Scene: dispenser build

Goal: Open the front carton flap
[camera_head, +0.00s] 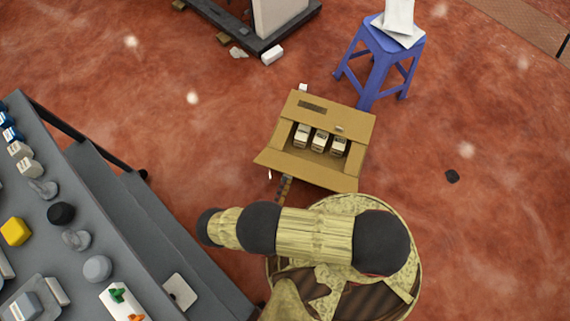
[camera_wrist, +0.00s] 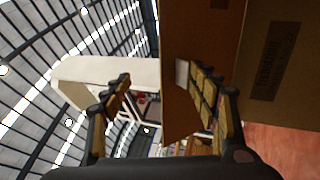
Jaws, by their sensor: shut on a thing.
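The brown carton (camera_head: 284,134) stands on the red floor with its top open, and several small pale boxes (camera_head: 319,140) stand in a row inside. Its front flap (camera_head: 318,174) is folded outward on the side nearest me. My gripper (camera_head: 284,188) is low at the left part of this flap, partly hidden by my arm. In the wrist view, my gripper (camera_wrist: 155,76) has its fingers apart with the brown flap panel (camera_wrist: 178,112) at the right finger. It is shut on the flap, though the exact contact is hard to see.
A blue stool (camera_head: 381,50) with white packets (camera_head: 398,20) stands behind the carton to the right. A grey workbench (camera_head: 150,225) with small parts fills the left. A dark-based stand (camera_head: 262,38) is at the back. The floor right of the carton is mostly clear.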

